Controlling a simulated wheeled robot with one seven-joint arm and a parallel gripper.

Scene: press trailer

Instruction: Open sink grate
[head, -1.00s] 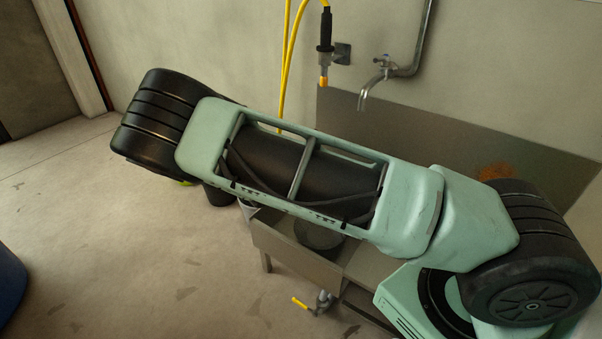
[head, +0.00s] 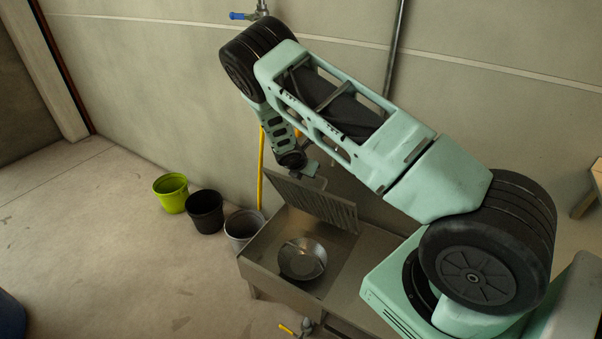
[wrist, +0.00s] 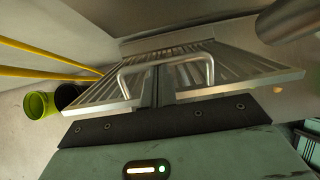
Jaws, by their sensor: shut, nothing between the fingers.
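The sink grate (head: 318,202) is a slatted metal panel. In the head view it stands steeply tilted up at the back of the steel sink (head: 262,273), so the basin is uncovered. A round metal bowl (head: 302,259) sits in the basin. My gripper (head: 313,171) is at the grate's upper edge, small and partly hidden by my arm. In the wrist view the grate (wrist: 205,68) fills the space just ahead of the shut gripper (wrist: 155,88), with a bent-bar handle (wrist: 168,63) across it. I cannot tell whether the gripper touches the grate.
A green bucket (head: 171,193), a black bucket (head: 205,211) and a grey bucket (head: 241,228) stand left of the sink. A yellow hose (head: 261,172) hangs behind them. The wall is close behind the sink. A yellow-handled valve (head: 289,330) is below its front.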

